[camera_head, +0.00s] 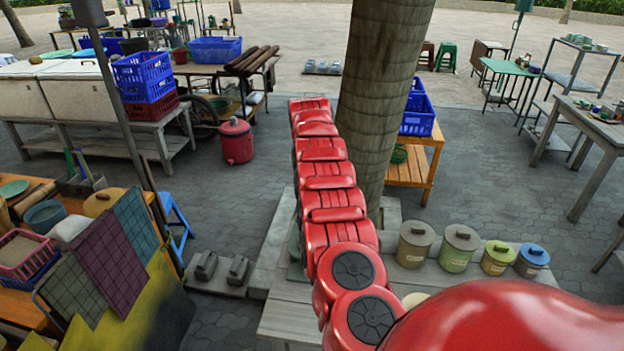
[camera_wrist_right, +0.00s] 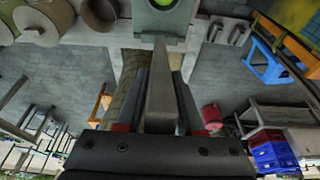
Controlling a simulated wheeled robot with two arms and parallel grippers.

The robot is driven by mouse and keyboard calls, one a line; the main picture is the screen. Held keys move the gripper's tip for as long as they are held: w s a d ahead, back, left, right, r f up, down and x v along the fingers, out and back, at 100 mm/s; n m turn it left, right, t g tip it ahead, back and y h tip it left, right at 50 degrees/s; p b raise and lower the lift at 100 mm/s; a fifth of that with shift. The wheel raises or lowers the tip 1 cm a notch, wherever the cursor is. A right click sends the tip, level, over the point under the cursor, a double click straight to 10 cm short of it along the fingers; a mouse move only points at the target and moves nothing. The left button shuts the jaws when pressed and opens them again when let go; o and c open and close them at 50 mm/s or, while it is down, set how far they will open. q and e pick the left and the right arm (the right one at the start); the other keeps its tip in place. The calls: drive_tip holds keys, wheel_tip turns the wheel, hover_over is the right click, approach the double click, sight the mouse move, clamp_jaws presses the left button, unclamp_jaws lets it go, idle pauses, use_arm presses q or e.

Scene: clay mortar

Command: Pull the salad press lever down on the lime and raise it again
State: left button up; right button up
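The press (camera_wrist_right: 150,22) is a grey-green body at the top edge of the right wrist view, cut off by the frame. The bright green lime (camera_wrist_right: 165,3) shows in its round opening, only partly in view. The grey tapered lever (camera_wrist_right: 160,95) runs from the press toward my right wrist. My right gripper (camera_wrist_right: 161,85) has its dark fingers on both sides of the lever, appearing closed against it. In the head view my red arm hides the press, lever and right gripper. My left gripper is in neither view.
A low grey table (camera_head: 290,318) stands under my arm. Several lidded canisters (camera_head: 459,248) stand to its right. A tree trunk (camera_head: 384,90) rises behind my arm. Tile samples (camera_head: 108,265) lean at the left. Paved floor (camera_head: 500,200) is open at the right.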

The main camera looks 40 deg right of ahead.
drive_tip(key=shift+o, duration=1.2)
drive_tip(key=shift+d+f, duration=0.1)
drive_tip(key=shift+f, duration=0.1)
drive_tip(key=shift+a+r+b, duration=0.2)
drive_tip(key=shift+r+b, duration=0.1)
drive_tip(key=shift+b, duration=0.15)
drive_tip(key=b+v, duration=0.2)
drive_tip(key=v, duration=0.3)
drive_tip(key=shift+r+b, duration=0.15)
drive_tip(key=shift+b, duration=0.2)
drive_tip(key=p+v, duration=0.3)
drive_tip(key=v, duration=0.8)
drive_tip(key=shift+r, duration=0.25)
drive_tip(key=shift+d, duration=0.1)
